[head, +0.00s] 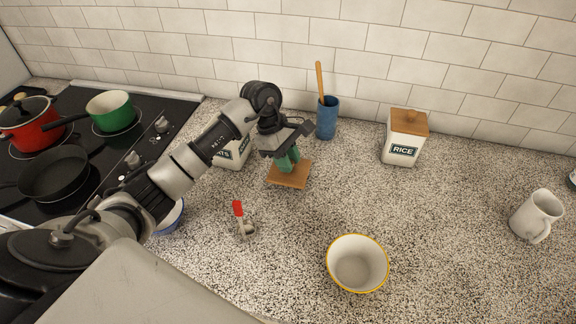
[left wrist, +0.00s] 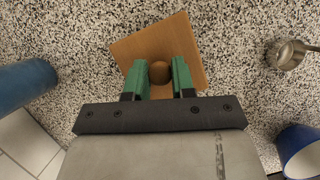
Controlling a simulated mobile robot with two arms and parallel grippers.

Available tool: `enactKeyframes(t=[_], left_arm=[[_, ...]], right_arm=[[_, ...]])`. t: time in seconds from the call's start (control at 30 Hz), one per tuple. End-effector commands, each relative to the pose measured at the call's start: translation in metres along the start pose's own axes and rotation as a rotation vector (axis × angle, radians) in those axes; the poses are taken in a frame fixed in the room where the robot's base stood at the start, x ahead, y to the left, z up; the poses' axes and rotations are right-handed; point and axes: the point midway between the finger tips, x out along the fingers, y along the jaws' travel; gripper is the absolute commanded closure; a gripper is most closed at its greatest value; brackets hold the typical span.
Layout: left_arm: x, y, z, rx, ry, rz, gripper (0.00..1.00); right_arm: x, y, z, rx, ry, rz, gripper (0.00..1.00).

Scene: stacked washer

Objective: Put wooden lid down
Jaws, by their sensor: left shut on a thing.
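The wooden lid (head: 289,176) is a square brown board with a round knob, low over the counter or on it; I cannot tell whether it touches. My left gripper (head: 288,160) points down with its green fingers shut on the knob. In the left wrist view, the lid (left wrist: 190,45) lies slightly turned, with the round knob (left wrist: 159,72) between the fingers of the gripper (left wrist: 160,75). A white canister (head: 232,153) with lettering stands just left of the gripper, partly hidden behind my arm. My right gripper is not in view.
A blue utensil cup (head: 327,118) and a lidded rice canister (head: 404,137) stand near the wall. A red-handled utensil (head: 241,218), a yellow-rimmed bowl (head: 358,264) and a white mug (head: 536,216) are on the counter. The stove (head: 120,170) holds pots at left. The counter between lid and mug is clear.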

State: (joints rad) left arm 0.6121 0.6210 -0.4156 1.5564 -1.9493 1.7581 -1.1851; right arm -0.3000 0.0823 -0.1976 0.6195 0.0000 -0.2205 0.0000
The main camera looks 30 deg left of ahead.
Motion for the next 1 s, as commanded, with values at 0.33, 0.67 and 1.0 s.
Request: enactKeyframes(t=[0.33,0.67,1.0], left_arm=[[0.030,-0.001,-0.013,0.000,0.000,-0.001,0.99],[0.033,-0.001,-0.014,0.001,0.000,-0.002,0.72],[0.033,-0.001,-0.014,0.000,-0.001,-0.002,0.50]], right_arm=[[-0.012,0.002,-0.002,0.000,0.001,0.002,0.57],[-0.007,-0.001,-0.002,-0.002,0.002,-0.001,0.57],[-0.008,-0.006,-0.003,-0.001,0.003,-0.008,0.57]])
